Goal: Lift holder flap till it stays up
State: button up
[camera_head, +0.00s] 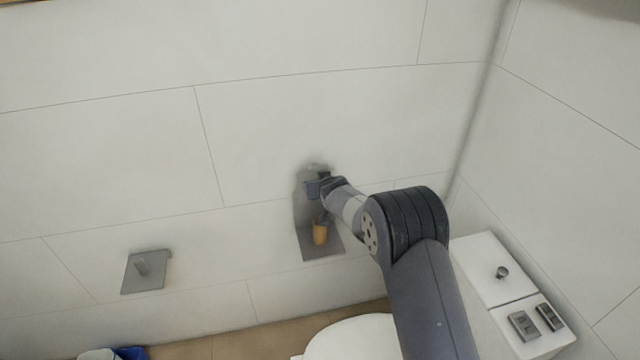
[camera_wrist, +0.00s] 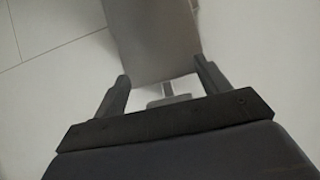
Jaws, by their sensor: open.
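A grey metal holder (camera_head: 304,212) is fixed on the tiled wall, with its flap (camera_head: 324,246) hanging tilted, its lower edge out from the wall. My gripper (camera_head: 322,208) is in front of the holder and hides part of it. A small orange piece (camera_head: 320,233) shows in front of the flap; I cannot tell what it is part of. In the wrist view my gripper (camera_wrist: 164,82) is open, its two dark fingers apart. A grey plate (camera_wrist: 155,40) of the holder lies just beyond and between the fingertips. I cannot tell whether they touch it.
Another grey wall plate with a hook (camera_head: 145,271) is at lower left. A white toilet (camera_head: 352,338) stands below my arm. A white ledge with a knob and switches (camera_head: 489,267) is at right. A blue-lined bin (camera_head: 130,353) is at bottom left. The upper wall is bare.

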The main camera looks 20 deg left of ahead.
jog(key=shift+o, duration=0.4)
jog(key=b+v, duration=0.5)
jog(key=v, duration=0.5)
jog(key=shift+s+d+r+b, duration=0.2)
jog(key=shift+s+r+b, duration=0.1)
jog(key=shift+b, duration=0.1)
jog(key=shift+w+a+f, duration=0.1)
jog(key=p+x, duration=0.5)
jog(key=x, duration=0.5)
jog(key=shift+f+p, duration=0.25)
jog(key=shift+p, duration=0.05)
jog(key=shift+w+a+r, duration=0.1)
dwell(0.4)
